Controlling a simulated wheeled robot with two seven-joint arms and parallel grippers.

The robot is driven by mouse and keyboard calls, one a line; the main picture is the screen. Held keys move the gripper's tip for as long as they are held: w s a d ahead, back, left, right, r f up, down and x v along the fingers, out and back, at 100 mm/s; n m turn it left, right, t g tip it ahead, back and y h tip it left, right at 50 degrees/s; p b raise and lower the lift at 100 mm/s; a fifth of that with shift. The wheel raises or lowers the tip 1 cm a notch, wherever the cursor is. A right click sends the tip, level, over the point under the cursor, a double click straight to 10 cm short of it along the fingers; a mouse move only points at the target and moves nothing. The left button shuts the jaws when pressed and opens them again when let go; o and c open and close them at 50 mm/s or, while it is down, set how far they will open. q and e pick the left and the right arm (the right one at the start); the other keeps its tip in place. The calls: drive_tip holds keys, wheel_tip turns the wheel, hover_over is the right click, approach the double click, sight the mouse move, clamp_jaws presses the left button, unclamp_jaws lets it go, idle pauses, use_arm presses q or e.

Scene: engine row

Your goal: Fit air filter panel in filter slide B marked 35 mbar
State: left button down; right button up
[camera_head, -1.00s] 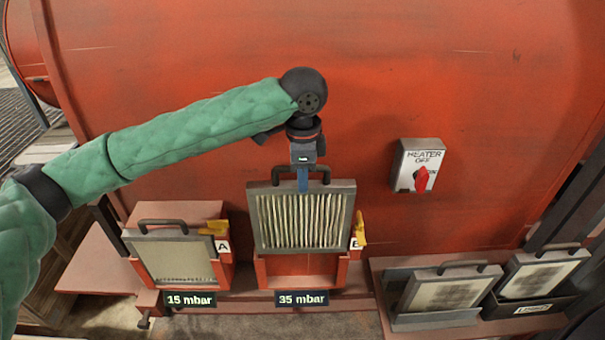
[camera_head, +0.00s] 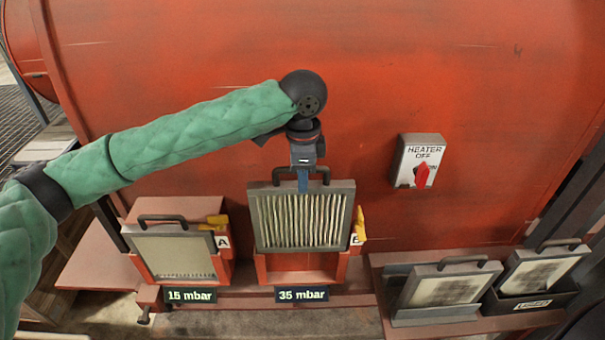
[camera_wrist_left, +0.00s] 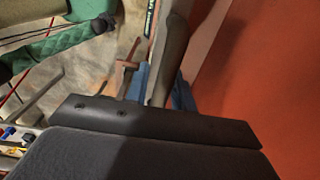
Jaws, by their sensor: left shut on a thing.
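The air filter panel (camera_head: 302,218) has a grey frame, pale pleats and a black top handle. My left gripper (camera_head: 303,178) is shut on that handle from above and holds the panel upright. The panel stands over filter slide B (camera_head: 300,268), a red open frame above the 35 mbar label (camera_head: 301,294). Its lower edge is near the top of the slide's opening, which shows empty below it. I cannot tell how far it is engaged. In the left wrist view the handle (camera_wrist_left: 172,55) shows close up by the jaws. My right gripper is not in view.
Filter slide A (camera_head: 226,272), labelled 15 mbar (camera_head: 190,296), holds another panel (camera_head: 172,255) at left. Yellow latches (camera_head: 360,226) sit beside the slides. A heater switch (camera_head: 419,163) is on the red casing. Two dirty panels (camera_head: 447,290) stand on the right shelf.

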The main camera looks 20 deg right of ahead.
sight(302, 221)
use_arm(q)
drive_tip(key=shift+f+b, duration=1.45)
drive_tip(key=shift+f, duration=5.7)
idle(0.4)
drive_tip(key=c, duration=1.1)
unclamp_jaws()
